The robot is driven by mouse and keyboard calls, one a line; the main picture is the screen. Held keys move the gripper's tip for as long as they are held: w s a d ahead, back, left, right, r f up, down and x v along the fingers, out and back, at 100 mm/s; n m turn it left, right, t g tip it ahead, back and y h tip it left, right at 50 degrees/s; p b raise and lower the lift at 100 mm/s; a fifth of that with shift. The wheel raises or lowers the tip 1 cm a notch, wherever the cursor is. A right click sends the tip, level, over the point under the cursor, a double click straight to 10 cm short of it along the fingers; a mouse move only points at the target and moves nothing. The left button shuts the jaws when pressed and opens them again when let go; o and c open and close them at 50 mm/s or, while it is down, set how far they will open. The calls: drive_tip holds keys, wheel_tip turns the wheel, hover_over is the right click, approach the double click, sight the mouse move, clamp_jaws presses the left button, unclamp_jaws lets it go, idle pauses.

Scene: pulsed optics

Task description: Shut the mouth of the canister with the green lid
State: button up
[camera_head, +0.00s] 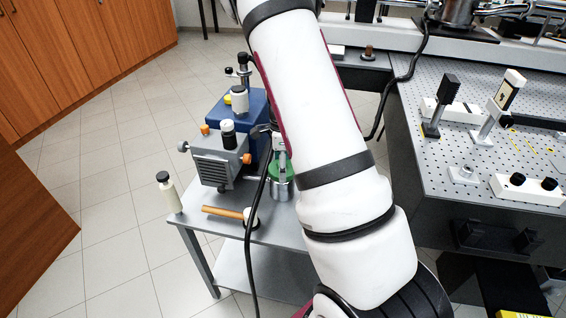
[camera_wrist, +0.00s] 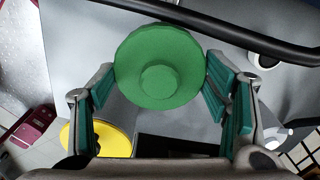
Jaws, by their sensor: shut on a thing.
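The green lid (camera_wrist: 160,66), a round disc with a raised centre knob, sits between the teal-padded fingers of my gripper (camera_wrist: 162,78) in the wrist view. My gripper is shut on the lid at its two sides. In the head view, green (camera_head: 297,184) shows at the top of a metallic canister (camera_head: 281,190) on the grey cart, partly hidden by my arm. I cannot tell whether the lid rests on the mouth or is just above it. The canister body is hidden beneath the lid in the wrist view.
The grey cart (camera_head: 262,233) also holds a grey finned device (camera_head: 217,163), a blue box (camera_head: 257,110), a white bottle (camera_head: 168,193) and a wooden-handled tool (camera_head: 224,211). A yellow disc (camera_wrist: 110,140) lies near the left finger. A black cable passes close by. A perforated optics table (camera_head: 450,185) stands right.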

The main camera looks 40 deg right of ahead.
drive_tip(key=shift+r+m, duration=0.15)
drive_tip(key=shift+m, duration=0.15)
drive_tip(key=m+p, duration=0.1)
drive_tip(key=m, duration=0.2)
drive_tip(key=shift+w+m, duration=0.15)
drive_tip(key=shift+m, duration=0.65)
drive_tip(key=shift+r+m+p, duration=0.1)
drive_tip(key=shift+m+p, duration=0.4)
drive_tip(key=shift+m, duration=1.1)
drive_tip(key=o, duration=1.9)
drive_tip(key=shift+o, duration=0.3)
